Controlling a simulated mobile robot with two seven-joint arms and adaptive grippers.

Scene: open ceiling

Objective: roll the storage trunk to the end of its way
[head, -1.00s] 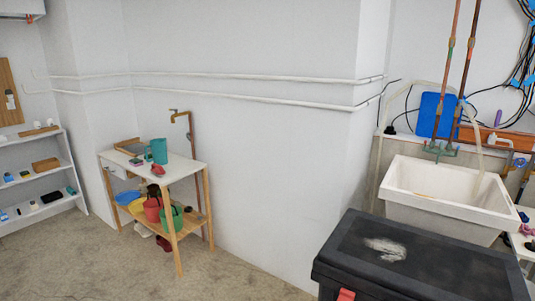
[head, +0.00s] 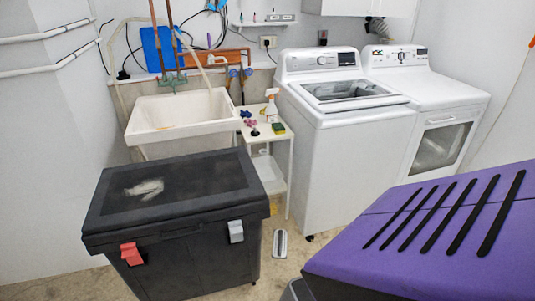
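The storage trunk (head: 190,237) is a large black box with a flat lid that bears a pale scuff mark. It has a red latch and a grey latch on its front face. It stands on the floor at the lower left of the head view, in front of the white utility sink (head: 180,116). Its bottom left part is cut off by the frame edge. Neither of my grippers shows in this view.
A white washer (head: 345,140) and a dryer (head: 430,110) stand to the right. A small white side table (head: 266,138) with bottles stands beside the sink. A large purple slotted object (head: 440,235) fills the lower right. Some floor shows between trunk and washer.

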